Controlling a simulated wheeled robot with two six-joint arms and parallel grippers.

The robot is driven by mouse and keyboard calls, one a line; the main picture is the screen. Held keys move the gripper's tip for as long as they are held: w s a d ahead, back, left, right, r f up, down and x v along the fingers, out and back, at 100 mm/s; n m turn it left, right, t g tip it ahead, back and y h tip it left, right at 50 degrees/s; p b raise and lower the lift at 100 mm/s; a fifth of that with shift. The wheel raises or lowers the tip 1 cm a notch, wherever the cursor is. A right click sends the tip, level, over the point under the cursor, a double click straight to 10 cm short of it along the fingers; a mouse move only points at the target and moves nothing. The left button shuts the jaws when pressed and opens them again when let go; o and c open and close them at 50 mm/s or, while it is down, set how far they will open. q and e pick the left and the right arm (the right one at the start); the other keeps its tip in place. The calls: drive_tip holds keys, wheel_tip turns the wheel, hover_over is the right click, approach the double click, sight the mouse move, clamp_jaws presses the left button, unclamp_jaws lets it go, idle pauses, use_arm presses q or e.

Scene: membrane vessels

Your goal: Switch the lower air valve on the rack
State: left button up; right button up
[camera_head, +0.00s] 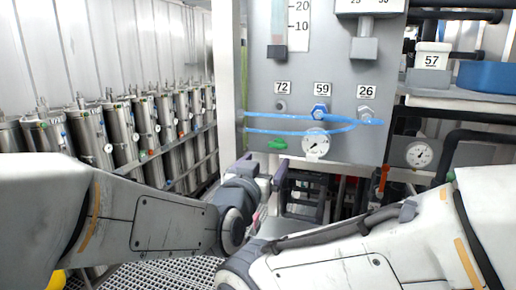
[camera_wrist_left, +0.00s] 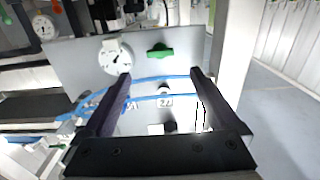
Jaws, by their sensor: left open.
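A small green valve handle (camera_head: 278,143) lies roughly level on the grey panel (camera_head: 340,80), low down and left of a round gauge (camera_head: 316,143). The handle also shows in the left wrist view (camera_wrist_left: 160,50), where the panel appears upside down. My left gripper (camera_head: 262,164) is just below the handle in the head view, its two dark fingers apart. In the left wrist view the fingers (camera_wrist_left: 160,75) are spread and nothing is between the tips; the handle shows beyond them, apart from both. My right arm crosses the bottom right, and its gripper cannot be made out.
Blue hoses (camera_head: 290,131) run across the panel above the handle. A blue valve knob (camera_head: 320,112) sits under label 59. Steel vessels (camera_head: 90,130) line the left wall. Black pipes and a shelf (camera_head: 450,97) are at the right.

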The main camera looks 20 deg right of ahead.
sight(277, 146)
use_arm(q)
drive_tip(key=p+x, duration=0.4)
drive_tip(key=x, duration=0.4)
drive_tip(key=shift+w+d+r, duration=0.1)
drive_tip(key=shift+w+r, duration=0.05)
drive_tip(key=shift+x, duration=0.8)
drive_tip(key=c, duration=1.4)
drive_tip(key=shift+f+n+b, duration=0.3)
drive_tip(key=shift+n+b, duration=0.1)
drive_tip(key=shift+b, duration=0.2)
drive_tip(key=n+b, duration=0.9)
drive_tip(key=b, duration=0.3)
drive_tip(key=shift+f, duration=0.1)
drive_tip(key=n+b, duration=0.2)
drive_tip(key=shift+n, duration=0.4)
drive_tip(key=shift+n+b, duration=0.85)
drive_tip(key=shift+n, duration=0.75)
drive_tip(key=shift+r, duration=0.25)
